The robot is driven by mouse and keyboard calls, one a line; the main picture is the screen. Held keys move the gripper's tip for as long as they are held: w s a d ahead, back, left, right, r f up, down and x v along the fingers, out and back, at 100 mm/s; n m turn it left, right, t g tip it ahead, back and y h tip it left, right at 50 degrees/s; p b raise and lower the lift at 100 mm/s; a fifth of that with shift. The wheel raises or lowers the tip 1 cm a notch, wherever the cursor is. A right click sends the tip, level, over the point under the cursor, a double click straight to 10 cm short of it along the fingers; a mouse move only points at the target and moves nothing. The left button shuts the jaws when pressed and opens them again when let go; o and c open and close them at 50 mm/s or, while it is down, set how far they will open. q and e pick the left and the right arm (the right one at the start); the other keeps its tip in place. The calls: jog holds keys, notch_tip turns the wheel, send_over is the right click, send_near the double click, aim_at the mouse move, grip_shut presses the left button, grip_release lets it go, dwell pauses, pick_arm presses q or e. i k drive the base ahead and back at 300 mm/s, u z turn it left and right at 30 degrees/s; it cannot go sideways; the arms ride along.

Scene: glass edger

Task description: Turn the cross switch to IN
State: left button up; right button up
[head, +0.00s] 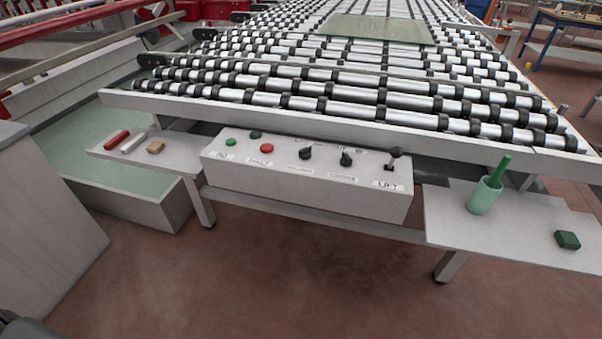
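A light grey control box (300,195) is fixed under the front edge of the roller table. On its top are two black rotary knobs, a left knob (305,153) and a right knob (346,158). The small label in front of the right knob seems to read CROSS, but it is too small to be sure. The knob positions and their end marks are too small to read. A black lever (395,158) stands to the right, above a label that reads LIFT.
Green (230,142) and red (266,148) buttons sit left of the knobs. The left shelf (185,165) holds small blocks. A glass sheet (375,28) lies on the rollers. The floor in front is clear.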

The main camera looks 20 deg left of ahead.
aim_at(345, 161)
jog(key=k, duration=1.2)
jog(key=z, duration=0.55)
jog(key=i, duration=1.45)
jog(key=u, duration=0.65)
